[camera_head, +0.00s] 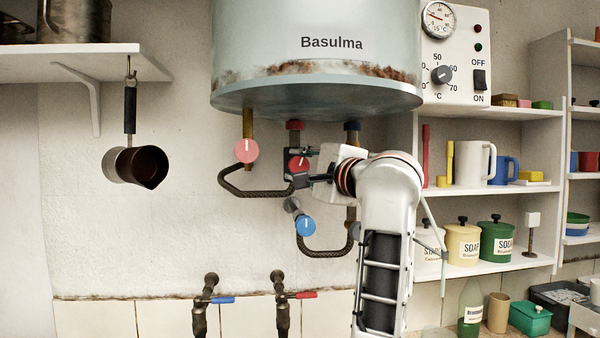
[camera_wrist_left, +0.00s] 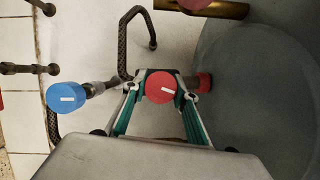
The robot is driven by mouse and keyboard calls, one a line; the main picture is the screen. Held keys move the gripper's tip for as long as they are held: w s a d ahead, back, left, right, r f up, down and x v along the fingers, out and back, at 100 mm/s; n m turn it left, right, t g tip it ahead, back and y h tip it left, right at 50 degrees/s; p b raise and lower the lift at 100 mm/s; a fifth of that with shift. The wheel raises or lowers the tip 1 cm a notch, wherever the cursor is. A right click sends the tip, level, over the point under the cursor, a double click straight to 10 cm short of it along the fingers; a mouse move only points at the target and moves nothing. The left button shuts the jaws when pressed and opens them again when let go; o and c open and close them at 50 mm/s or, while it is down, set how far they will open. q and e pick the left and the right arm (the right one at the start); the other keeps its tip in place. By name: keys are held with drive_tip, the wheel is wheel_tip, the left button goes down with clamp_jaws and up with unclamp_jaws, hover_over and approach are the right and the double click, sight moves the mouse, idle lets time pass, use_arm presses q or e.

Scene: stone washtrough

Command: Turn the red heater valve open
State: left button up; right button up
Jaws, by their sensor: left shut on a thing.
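A red valve knob (camera_head: 298,163) with a white mark sits on a pipe under the tank of the water heater (camera_head: 315,90). In the left wrist view the round red knob (camera_wrist_left: 161,86) lies between the fingertips, its white mark slightly slanted. My left gripper (camera_head: 303,172) reaches in from the right side of the knob and is shut on it; its fingers also show in the left wrist view (camera_wrist_left: 162,98). The gripper and wrist hide part of the pipe behind. My right gripper is in neither view.
A second, pinkish-red knob (camera_head: 246,151) is on a brass pipe to the left. A blue knob (camera_head: 306,226) is just below; it also shows in the left wrist view (camera_wrist_left: 62,97). Bent dark hoses (camera_head: 255,193) run close by. A shelf (camera_head: 480,188) with mugs and jars is at the right.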

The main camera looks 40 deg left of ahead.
use_arm(q)
drive_tip(key=shift+n+h, duration=0.3)
drive_tip(key=shift+n, duration=0.4)
drive_tip(key=shift+n+h+b, duration=0.3)
drive_tip(key=shift+n, duration=0.7)
drive_tip(key=o, duration=1.1)
